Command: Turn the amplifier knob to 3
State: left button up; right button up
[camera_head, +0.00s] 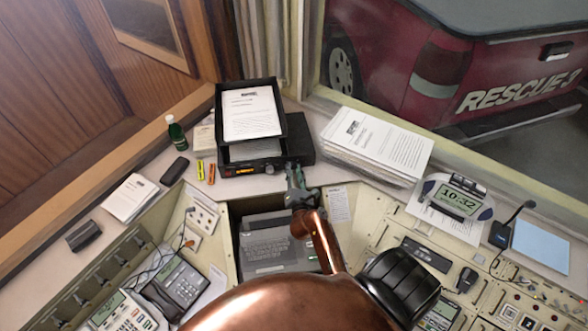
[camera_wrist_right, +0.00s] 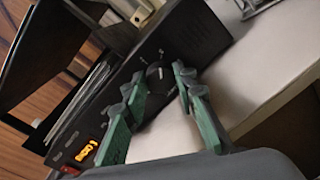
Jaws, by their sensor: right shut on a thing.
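The amplifier (camera_head: 232,171) is a black box on the back ledge under a paper tray, with an orange lit display on its front. In the right wrist view its knob (camera_wrist_right: 157,72) is a dark round dial with a light pointer mark and small white markings around it, too small to read. My right gripper (camera_head: 297,170) is at the right end of the amplifier's front. In the wrist view its green fingers (camera_wrist_right: 160,82) are on both sides of the knob, shut on it. In the head view the gripper hides the knob. My left gripper is not in view.
A black tray with papers (camera_head: 252,112) stands on the amplifier. A paper stack (camera_head: 375,145) lies to its right. A laptop (camera_head: 268,240) sits in the recess below, with phones and panels around.

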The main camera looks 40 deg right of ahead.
jog(key=shift+m, duration=0.5)
jog(key=o, duration=1.2)
jog(key=shift+c, duration=0.2)
notch_tip(320, 180, up, 10)
jog(key=shift+c, duration=0.2)
